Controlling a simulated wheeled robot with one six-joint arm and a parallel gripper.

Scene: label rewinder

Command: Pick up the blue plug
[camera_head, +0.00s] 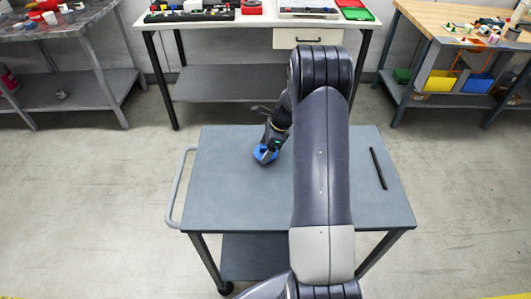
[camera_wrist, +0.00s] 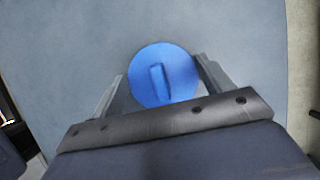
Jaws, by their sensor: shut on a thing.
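The blue plug (camera_wrist: 178,68) is a round disc with a raised bar across its face. It sits between the two fingers of my gripper (camera_wrist: 160,85) in the wrist view, and the fingers are shut on its sides. In the head view the blue plug (camera_head: 265,154) shows below my gripper (camera_head: 266,150), over the left part of the grey cart top (camera_head: 230,195). I cannot tell whether the plug touches the cart top or is just above it. My arm hides the middle of the cart.
A black rod (camera_head: 378,168) lies on the right of the cart top. The cart has a handle (camera_head: 180,187) at its left. A white bench (camera_head: 262,17) stands behind, with a cluttered table at each side. The cart top's left front is clear.

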